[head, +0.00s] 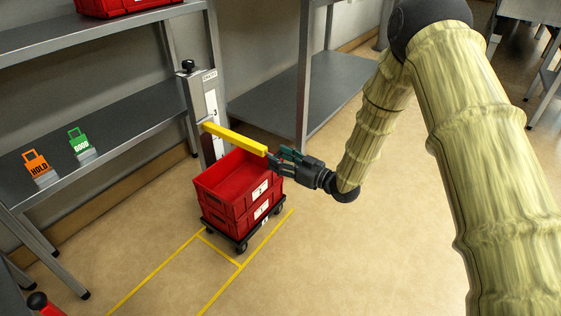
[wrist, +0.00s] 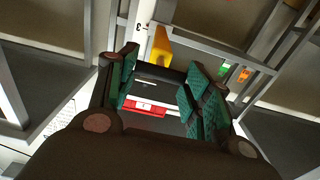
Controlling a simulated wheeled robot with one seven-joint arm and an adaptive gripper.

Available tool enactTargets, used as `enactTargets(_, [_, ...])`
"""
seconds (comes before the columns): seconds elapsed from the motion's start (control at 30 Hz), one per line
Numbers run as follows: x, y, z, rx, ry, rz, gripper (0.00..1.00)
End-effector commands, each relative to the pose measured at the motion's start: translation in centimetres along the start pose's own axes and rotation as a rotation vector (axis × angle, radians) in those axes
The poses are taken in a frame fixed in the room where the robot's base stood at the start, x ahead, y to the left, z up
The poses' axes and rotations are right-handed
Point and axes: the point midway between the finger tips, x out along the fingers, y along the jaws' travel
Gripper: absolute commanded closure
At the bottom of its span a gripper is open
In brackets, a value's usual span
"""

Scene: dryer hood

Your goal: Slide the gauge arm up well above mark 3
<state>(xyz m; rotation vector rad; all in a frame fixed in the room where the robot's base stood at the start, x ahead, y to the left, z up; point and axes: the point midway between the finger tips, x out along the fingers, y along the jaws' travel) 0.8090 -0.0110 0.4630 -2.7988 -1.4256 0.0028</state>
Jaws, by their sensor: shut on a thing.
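The yellow gauge arm (head: 236,139) juts from the upright gauge post (head: 212,98) over the red crates. At the post it sits a little below the printed 3. My gripper (head: 280,156) is shut on the arm's dark outer end. In the wrist view the gauge arm (wrist: 161,47) shows beyond my fingers (wrist: 162,82), which stand on both sides of a dark piece. The exact contact is partly hidden. The post (wrist: 141,32) and a 3 show in the wrist view.
Stacked red crates (head: 229,187) stand on a black dolly (head: 240,235) under the arm, within yellow floor lines. A dark knob (head: 187,66) tops a piece beside the post. Grey shelves flank it, with HOLD (head: 37,163) and GOOD (head: 79,142) tags at left.

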Motion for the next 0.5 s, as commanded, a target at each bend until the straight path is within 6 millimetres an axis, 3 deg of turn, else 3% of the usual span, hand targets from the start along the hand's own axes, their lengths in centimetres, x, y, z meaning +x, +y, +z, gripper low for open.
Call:
enactTargets(0.03, [-0.1,0.1,-2.0,-0.001,0.003,0.001,0.93])
enactTargets(0.2, [-0.1,0.1,-5.2,-0.001,0.003,0.001,0.93])
enactTargets(0.5, [-0.1,0.1,-8.8,-0.001,0.003,0.001,0.93])
